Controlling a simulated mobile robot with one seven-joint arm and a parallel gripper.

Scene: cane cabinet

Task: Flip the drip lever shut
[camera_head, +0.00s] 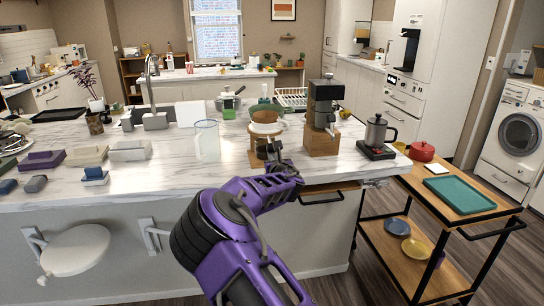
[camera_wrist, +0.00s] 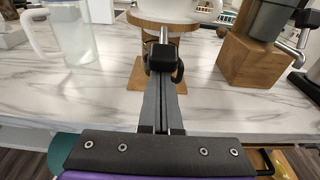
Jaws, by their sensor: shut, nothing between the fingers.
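A white dripper (camera_head: 265,117) sits in a round wooden stand (camera_head: 254,142) on the marble island. In the wrist view the dripper's underside (camera_wrist: 172,9) and the stand's wooden ring (camera_wrist: 148,20) show at the top. A short metal stem (camera_wrist: 164,34) shows below the ring, just beyond my fingertips. My gripper (camera_wrist: 164,62) is shut and empty, in front of the stand and below the dripper. It also shows in the head view (camera_head: 274,151). Whether it touches anything is unclear.
A grinder on a wooden block (camera_head: 322,139) stands close right of the dripper stand. A clear pitcher (camera_head: 207,141) stands to the left. A kettle (camera_head: 377,134) sits farther right. The marble in front of the stand (camera_wrist: 80,98) is clear.

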